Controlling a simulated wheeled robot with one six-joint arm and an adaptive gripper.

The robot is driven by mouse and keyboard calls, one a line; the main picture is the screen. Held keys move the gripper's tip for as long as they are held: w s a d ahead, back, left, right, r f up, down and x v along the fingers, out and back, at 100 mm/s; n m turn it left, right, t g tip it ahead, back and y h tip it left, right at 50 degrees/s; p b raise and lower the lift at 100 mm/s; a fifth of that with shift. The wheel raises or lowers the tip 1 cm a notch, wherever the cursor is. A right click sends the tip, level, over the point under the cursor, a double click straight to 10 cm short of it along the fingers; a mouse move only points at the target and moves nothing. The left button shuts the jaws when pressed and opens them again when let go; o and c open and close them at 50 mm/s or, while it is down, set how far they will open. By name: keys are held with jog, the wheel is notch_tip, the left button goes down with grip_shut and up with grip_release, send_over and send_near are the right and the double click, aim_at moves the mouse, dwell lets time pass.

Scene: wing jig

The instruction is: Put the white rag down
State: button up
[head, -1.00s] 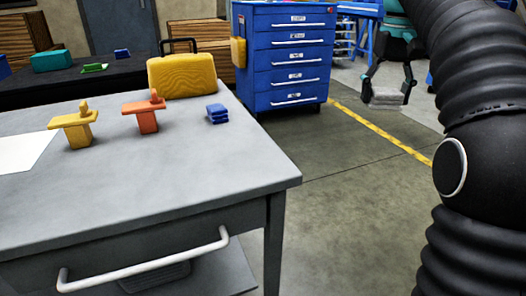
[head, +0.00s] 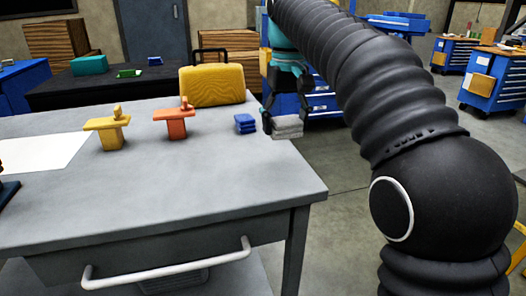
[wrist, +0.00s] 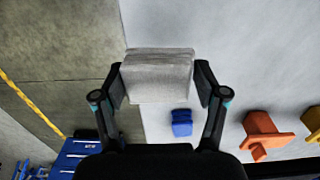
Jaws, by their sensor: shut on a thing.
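The white rag (head: 288,127) is a folded, pale grey-white stack. In the wrist view the rag (wrist: 158,78) sits between the two fingers of my gripper (wrist: 160,88), which is shut on it. In the head view my gripper (head: 287,112) holds it by the far right edge of the grey table (head: 200,185). In the wrist view the rag overlaps the table edge line, mostly on the table side. I cannot tell how high it is above the top.
A blue folded stack (head: 245,123) lies just left of the rag. An orange part (head: 176,122), a yellow part (head: 108,130), a yellow case (head: 213,85) and a white sheet (head: 42,153) are on the table. The table's front right is clear. A blue drawer cabinet (head: 325,104) stands behind.

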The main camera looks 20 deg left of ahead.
send_over(263, 163)
notch_tip(263, 163, down, 3)
jog(key=shift+d+r, duration=0.1)
jog(key=shift+f+b, duration=0.75)
jog(key=shift+f, duration=1.25)
jog(key=shift+f, duration=0.1)
jog(key=o, duration=1)
